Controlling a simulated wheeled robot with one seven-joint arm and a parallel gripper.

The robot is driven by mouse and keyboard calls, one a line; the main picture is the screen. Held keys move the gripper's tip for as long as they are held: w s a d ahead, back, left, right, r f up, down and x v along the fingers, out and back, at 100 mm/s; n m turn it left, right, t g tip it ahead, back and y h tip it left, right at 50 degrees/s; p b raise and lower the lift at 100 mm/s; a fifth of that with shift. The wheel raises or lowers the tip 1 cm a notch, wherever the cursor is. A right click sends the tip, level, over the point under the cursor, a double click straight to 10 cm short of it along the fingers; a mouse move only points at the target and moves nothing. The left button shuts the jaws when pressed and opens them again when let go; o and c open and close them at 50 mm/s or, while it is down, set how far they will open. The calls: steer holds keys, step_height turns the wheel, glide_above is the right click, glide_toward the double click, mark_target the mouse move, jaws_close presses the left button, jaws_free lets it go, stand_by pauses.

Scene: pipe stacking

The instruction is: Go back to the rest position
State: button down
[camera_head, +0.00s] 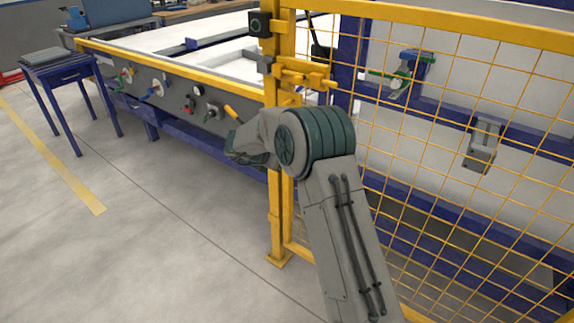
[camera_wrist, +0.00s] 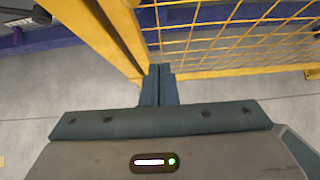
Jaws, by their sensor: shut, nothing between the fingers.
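My gripper (camera_wrist: 158,84) shows in the wrist view with its two dark fingers pressed together and nothing between them. Beyond the fingertips in that view are a yellow post (camera_wrist: 112,35) and grey floor. In the head view my arm reaches up from the bottom and bends left at a dark green joint, in front of the yellow fence. The gripper's fingers are hidden behind my wrist in the head view. No pipe can be made out in either view.
A yellow mesh fence (camera_head: 455,120) with a thick post (camera_head: 276,215) stands close to my arm. A long bench (camera_head: 175,95) with valves and knobs runs behind it on the left. A small blue table (camera_head: 62,75) stands far left. The floor (camera_head: 120,250) at lower left is clear.

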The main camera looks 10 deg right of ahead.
step_height(320, 180, up, 20)
steer(key=s+a+n+t+y+p, duration=0.15)
steer(key=n+t+y+p, duration=0.35)
steer(key=n, duration=0.7)
steer(key=s+a+r+n+t+y+p, duration=0.1)
steer(key=s+a+r+n+y+p, duration=0.15)
steer(key=s+r+n, duration=0.65)
steer(key=s+d+f+n+g+p, duration=0.1)
steer(key=s+d+n+g+p, duration=0.1)
steer(key=s+n, duration=0.6)
steer(key=s+d+f+n+g+p, duration=0.1)
steer(key=s+d+n+g, duration=0.3)
steer(key=s+n, duration=0.4)
steer(key=s+d+f+n+g+h+p, duration=0.1)
steer(key=s+d+n+g+p, duration=0.2)
steer(key=s+n, duration=0.5)
steer(key=s+d+p, duration=0.1)
steer(key=s+d, duration=0.1)
steer(key=s, duration=0.6)
steer(key=shift+f, duration=0.25)
